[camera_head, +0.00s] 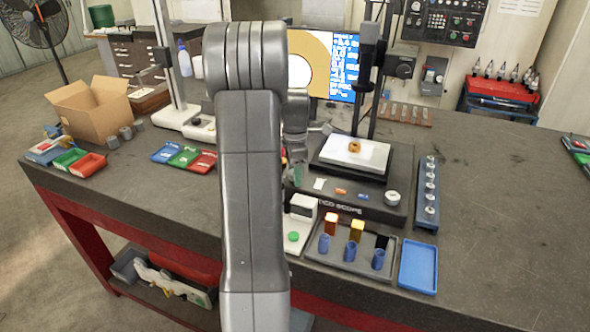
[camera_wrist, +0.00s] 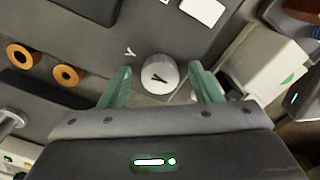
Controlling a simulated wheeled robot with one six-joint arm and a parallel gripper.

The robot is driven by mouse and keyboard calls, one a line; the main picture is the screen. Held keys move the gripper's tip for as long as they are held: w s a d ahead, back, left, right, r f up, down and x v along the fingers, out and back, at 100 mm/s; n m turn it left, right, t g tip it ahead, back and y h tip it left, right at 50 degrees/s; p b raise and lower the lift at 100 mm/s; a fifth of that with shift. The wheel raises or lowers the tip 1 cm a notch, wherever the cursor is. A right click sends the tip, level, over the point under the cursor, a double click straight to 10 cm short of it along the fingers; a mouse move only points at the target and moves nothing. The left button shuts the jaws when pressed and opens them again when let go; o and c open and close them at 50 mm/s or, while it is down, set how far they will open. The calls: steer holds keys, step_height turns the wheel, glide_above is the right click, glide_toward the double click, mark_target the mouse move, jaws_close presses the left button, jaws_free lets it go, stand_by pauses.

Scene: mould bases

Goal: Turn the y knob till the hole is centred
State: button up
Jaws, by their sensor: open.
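The y knob (camera_wrist: 160,74) is a pale round knob marked Y, seen from above in the wrist view. My gripper (camera_wrist: 161,81) is open, with one green finger on each side of the knob; I cannot tell whether they touch it. In the head view my arm hides the y knob and most of my gripper. The scope stage (camera_head: 338,153) is white and bears a small orange-brown ring part (camera_head: 354,146). The monitor (camera_head: 342,68) shows a tan ring with a white hole at its left, partly hidden by my arm.
A pale knob (camera_head: 393,197) sits on the scope base's right front. A grey tray (camera_head: 337,262) with blue cups and a blue tray (camera_head: 418,267) lie in front. A white box with a green button (camera_head: 293,237) is close by.

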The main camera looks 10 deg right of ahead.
steer(key=c, duration=1)
steer(key=shift+m, duration=0.3)
steer(key=m, duration=1.2)
steer(key=shift+r+m, duration=0.1)
steer(key=shift+m, duration=0.2)
steer(key=o, duration=1)
